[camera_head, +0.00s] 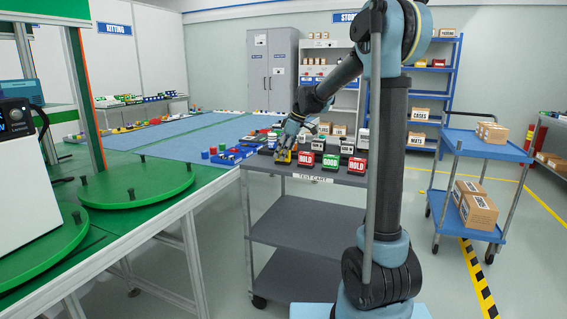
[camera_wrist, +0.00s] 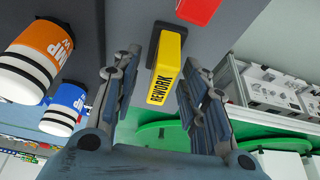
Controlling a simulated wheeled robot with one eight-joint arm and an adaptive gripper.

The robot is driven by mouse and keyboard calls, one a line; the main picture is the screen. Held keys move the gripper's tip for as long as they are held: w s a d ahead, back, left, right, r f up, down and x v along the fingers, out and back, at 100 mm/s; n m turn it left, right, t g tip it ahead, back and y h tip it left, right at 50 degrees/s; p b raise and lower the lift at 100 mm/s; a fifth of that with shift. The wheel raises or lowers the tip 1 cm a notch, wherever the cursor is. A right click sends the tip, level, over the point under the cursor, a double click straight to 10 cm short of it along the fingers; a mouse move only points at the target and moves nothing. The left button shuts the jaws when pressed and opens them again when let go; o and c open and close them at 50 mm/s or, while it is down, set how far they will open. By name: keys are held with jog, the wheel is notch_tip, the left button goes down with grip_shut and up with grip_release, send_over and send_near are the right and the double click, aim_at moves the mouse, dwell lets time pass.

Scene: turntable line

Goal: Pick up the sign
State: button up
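A yellow block-shaped sign with a dark base, lettered REWORK (camera_wrist: 167,68), shows in the wrist view between the two fingers of my gripper (camera_wrist: 160,78). The fingers are open, with a gap on each side of the sign. In the head view my gripper (camera_head: 285,148) is low over the left end of the test cart's top, at the yellow sign (camera_head: 283,157). Red HOLD signs (camera_head: 304,158) (camera_head: 357,165) and a green GOOD sign (camera_head: 330,162) stand to its right. Whether the fingers touch the sign cannot be told.
The grey test cart (camera_head: 300,208) carries the signs and several small devices. In the wrist view an orange-banded cylinder (camera_wrist: 38,52) and a blue-banded one (camera_wrist: 66,108) are at left. A green turntable (camera_head: 137,183) stands left; a blue trolley (camera_head: 486,146) is at right.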

jog(key=shift+f, duration=0.15)
grip_shut()
